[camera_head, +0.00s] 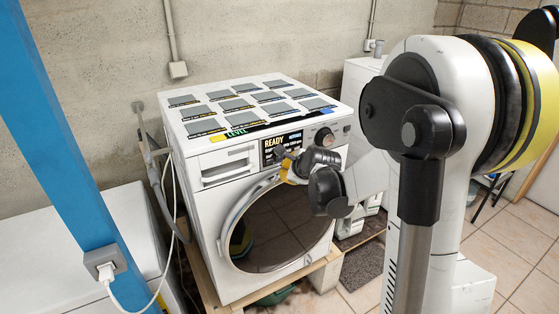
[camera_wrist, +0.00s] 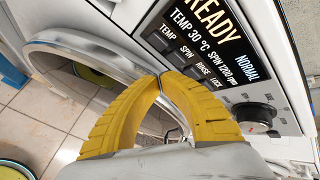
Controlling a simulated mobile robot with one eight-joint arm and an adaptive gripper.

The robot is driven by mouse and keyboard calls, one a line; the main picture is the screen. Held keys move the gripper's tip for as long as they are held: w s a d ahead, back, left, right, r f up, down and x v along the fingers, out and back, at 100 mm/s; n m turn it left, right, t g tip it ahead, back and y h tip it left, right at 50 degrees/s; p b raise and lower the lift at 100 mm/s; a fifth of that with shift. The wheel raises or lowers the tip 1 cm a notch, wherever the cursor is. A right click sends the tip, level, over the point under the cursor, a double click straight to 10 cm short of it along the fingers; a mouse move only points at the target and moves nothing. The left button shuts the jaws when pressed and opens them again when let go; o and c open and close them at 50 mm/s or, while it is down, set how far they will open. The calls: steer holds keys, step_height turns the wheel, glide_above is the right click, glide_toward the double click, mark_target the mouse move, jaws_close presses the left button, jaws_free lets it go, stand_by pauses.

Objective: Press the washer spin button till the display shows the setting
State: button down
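The white washer (camera_head: 209,207) stands against the wall. Its lit display (camera_head: 283,146) also shows in the wrist view (camera_wrist: 205,40), reading READY, NORMAL, TEMP 30 °C and SPIN 1200 rpm. Below it is a row labelled TEMP, SPIN, RINSE and LOCK; the SPIN label (camera_wrist: 187,56) is clear of my fingers. My gripper (camera_wrist: 160,77) has its yellow fingertips together with nothing visible between them. The tips are just below the button row, near SPIN; whether they touch the panel I cannot tell. In the head view my wrist hides most of the gripper (camera_head: 289,172) and the buttons.
A round dial (camera_wrist: 255,116) is right of the display. The round glass door (camera_head: 275,235) is below the panel. Several labelled grey pads (camera_head: 245,119) lie on the washer's top. A blue post (camera_head: 65,130) stands at left; tiled floor (camera_head: 510,245) is open at right.

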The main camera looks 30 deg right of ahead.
steer(key=s, duration=0.4)
steer(key=shift+s, duration=0.15)
steer(key=shift+d, duration=0.15)
stand_by(2.5)
